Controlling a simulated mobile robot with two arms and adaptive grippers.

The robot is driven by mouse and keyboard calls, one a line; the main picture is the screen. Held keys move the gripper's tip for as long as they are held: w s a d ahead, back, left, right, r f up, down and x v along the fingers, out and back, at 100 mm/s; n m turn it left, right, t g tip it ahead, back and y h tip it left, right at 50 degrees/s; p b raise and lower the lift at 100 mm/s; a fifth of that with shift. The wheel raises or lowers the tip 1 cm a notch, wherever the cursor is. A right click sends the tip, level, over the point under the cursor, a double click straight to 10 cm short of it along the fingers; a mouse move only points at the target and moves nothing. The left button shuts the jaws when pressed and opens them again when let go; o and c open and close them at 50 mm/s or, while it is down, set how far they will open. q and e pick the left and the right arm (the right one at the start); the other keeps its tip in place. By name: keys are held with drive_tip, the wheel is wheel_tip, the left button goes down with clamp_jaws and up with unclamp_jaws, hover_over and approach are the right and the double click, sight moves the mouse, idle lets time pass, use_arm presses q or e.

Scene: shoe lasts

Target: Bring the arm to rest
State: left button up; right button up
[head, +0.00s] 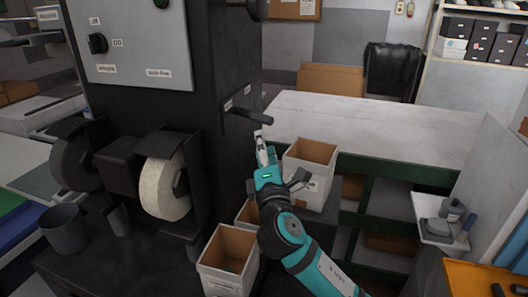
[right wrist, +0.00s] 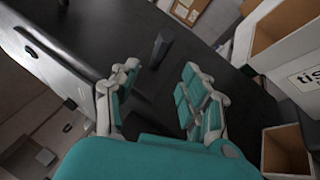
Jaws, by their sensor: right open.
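My right arm, teal and dark grey, reaches up from the bottom right of the head view. Its gripper (head: 263,150) is raised beside the black machine (head: 225,60), just below the machine's dark side lever (head: 252,114) and left of a white open box (head: 308,175). In the right wrist view the gripper's two teal and grey fingers (right wrist: 160,85) are spread apart with nothing between them. The lever (right wrist: 160,48) shows beyond the gap. My left gripper is not in view.
Two grinding wheels (head: 162,190) stick out of the machine. A grey bin (head: 64,228) and an open carton (head: 228,262) stand low in front. A pale worktop (head: 385,125) lies behind, mostly clear.

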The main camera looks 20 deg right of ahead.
drive_tip(key=shift+s+a+f, duration=0.15)
drive_tip(key=shift+s+f, duration=0.05)
drive_tip(key=shift+s, duration=0.45)
